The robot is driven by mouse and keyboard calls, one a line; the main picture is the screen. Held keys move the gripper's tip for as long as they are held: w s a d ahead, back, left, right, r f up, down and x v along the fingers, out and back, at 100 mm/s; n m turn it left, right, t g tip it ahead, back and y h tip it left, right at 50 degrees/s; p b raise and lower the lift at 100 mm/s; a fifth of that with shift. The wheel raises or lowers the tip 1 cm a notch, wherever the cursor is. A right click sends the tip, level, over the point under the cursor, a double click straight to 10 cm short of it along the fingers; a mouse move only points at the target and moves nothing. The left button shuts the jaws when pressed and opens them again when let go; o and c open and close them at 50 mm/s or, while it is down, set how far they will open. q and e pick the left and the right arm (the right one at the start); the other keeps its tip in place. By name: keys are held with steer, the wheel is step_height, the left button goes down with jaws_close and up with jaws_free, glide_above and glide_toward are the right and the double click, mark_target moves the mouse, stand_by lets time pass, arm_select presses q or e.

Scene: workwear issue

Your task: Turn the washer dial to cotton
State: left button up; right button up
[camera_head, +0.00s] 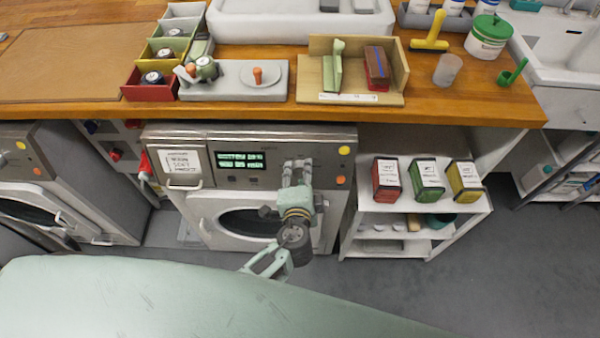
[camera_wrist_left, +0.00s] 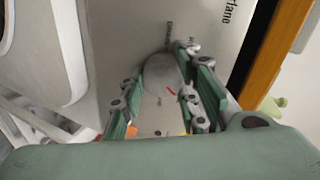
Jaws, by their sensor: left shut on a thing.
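The washer (camera_head: 335,205) stands under the wooden counter, with a lit green display (camera_head: 240,160) on its grey panel. My left gripper (camera_head: 297,168) is at the panel, right of the display, and hides the dial in the head view. Small lettering stands around the dial, partly hidden and too small to read surely. My right gripper is not in view.
A white shelf cart (camera_head: 370,212) with red, green and yellow tins stands right of the washer. A second washer (camera_head: 85,190) is at the left. The counter (camera_head: 425,115) above holds bins, boards and a green-lidded tub (camera_head: 488,38).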

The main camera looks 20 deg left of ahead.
arm_select(q)
steer(key=shift+s+d+f, duration=0.25)
steer(key=shift+s+f, duration=0.05)
steer(key=shift+f, duration=0.15)
steer(key=o, duration=0.9)
steer(key=shift+o, duration=0.8)
steer(key=shift+w+r, duration=0.15)
steer(key=shift+r, duration=0.05)
steer(key=shift+a+r, duration=0.1)
steer(key=v, duration=1.2)
